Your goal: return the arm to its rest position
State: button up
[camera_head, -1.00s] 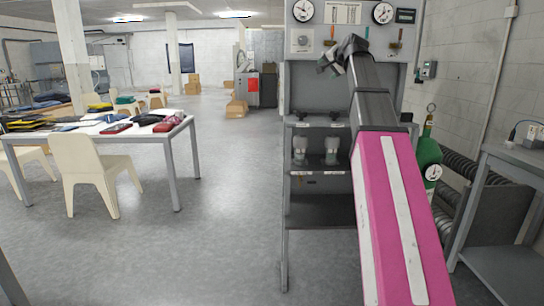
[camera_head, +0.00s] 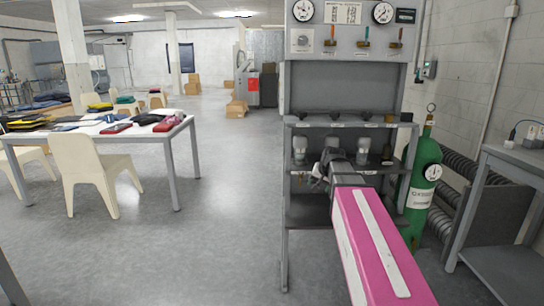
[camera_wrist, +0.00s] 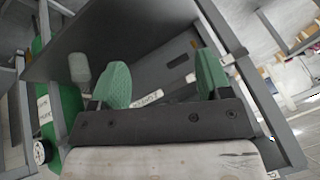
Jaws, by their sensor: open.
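My gripper (camera_head: 318,176) is in front of the grey rack's shelves in the head view, at the end of my pink arm. In the wrist view its two green fingertips (camera_wrist: 163,82) stand wide apart with nothing held between them. The grey rack (camera_head: 345,208) stands upright ahead, with gauges and small levers on its upper panel. Jars (camera_head: 362,150) stand on its middle shelf. My arm hides part of the lower shelf.
A green gas cylinder (camera_head: 422,190) stands close to the right of the rack. A grey side table (camera_head: 512,152) is at the far right. A white table (camera_head: 150,134) with folded items and cream chairs (camera_head: 85,170) is at the left. The floor (camera_head: 225,225) between is clear.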

jog(key=s+f+n+g+h, duration=0.2)
jog(key=s+f+g, duration=0.3)
jog(key=s+f, duration=1.6)
notch_tip(320, 180, down, 4)
jog(key=shift+s+a+r+n+g, duration=0.25)
jog(key=shift+a+n+g, duration=0.1)
jog(key=shift+n, duration=0.45)
dwell(0.5)
